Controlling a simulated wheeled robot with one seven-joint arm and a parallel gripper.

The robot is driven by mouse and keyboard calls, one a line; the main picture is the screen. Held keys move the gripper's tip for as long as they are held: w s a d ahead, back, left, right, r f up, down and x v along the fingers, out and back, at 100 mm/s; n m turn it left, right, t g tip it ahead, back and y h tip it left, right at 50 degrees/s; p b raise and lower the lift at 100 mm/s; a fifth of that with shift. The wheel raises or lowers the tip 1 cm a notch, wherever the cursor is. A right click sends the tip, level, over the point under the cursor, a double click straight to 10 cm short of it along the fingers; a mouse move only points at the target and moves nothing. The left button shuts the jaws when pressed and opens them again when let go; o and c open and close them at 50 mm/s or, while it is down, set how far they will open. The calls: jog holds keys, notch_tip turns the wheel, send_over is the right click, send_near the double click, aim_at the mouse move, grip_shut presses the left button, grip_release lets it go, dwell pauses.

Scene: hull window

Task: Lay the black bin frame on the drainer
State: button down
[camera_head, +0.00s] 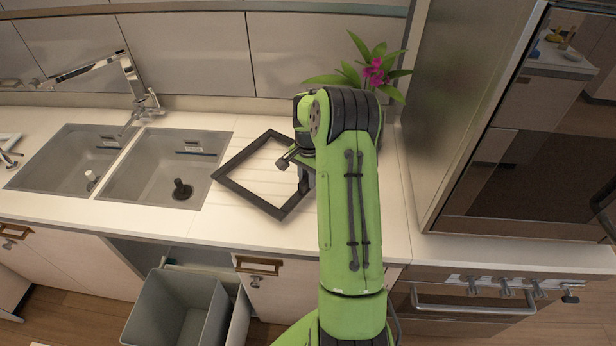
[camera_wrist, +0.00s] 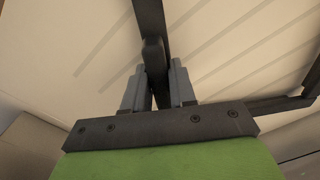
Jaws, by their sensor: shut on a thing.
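The black bin frame (camera_head: 241,188) is an open square of flat black bars. In the head view it is over the grooved drainer (camera_head: 236,202), to the right of the two sinks, turned at an angle. My gripper (camera_head: 303,178) is at the frame's right side, partly hidden behind my green arm. In the wrist view my gripper (camera_wrist: 157,88) is shut on one bar of the black bin frame (camera_wrist: 150,22), with the drainer grooves (camera_wrist: 215,50) beneath. I cannot tell whether the frame touches the drainer or is just above it.
Two grey sinks (camera_head: 128,186) lie to the left, with a tap (camera_head: 146,106) behind. A potted pink flower (camera_head: 374,72) stands at the back wall. A tall oven cabinet (camera_head: 470,110) closes off the right. A grey bin (camera_head: 178,308) stands pulled out below the counter.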

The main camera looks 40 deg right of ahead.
jog(key=shift+f+b, duration=0.45)
jog(key=shift+f, duration=0.15)
dwell(0.4)
jog(key=c, duration=0.8)
grip_release()
jog(key=shift+c, duration=0.2)
jog(key=shift+r, duration=0.1)
jog(key=shift+r+p, duration=2.15)
jog(key=shift+r, duration=0.85)
jog(key=shift+f, duration=0.1)
